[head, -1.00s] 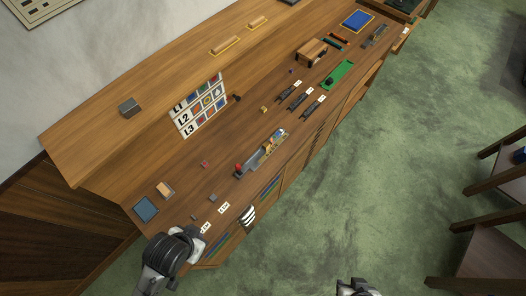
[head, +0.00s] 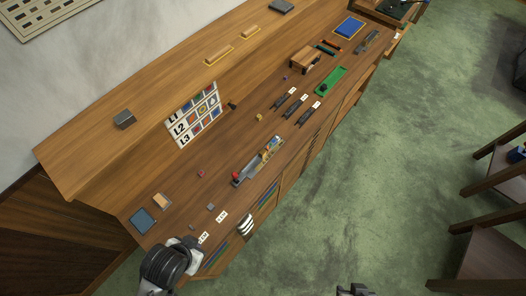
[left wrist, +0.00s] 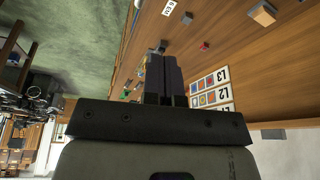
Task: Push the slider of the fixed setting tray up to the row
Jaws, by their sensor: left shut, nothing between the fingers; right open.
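The setting tray (head: 248,172) is a long grey tray lying along the bench in the head view. A red knob (head: 236,175) stands at its left end, apparently on the slider. A row of small coloured and yellowish pieces (head: 269,149) sits toward its right end. My left gripper (left wrist: 164,78) is shut and empty in the left wrist view, its fingers in front of the tray and hiding most of it. In the head view its dark wrist shows at the bottom left, its fingertips unclear. My right gripper (head: 354,290) is open and empty at the bottom edge, over the floor.
Dark holders (head: 291,107) and a green mat (head: 330,81) lie to the right.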

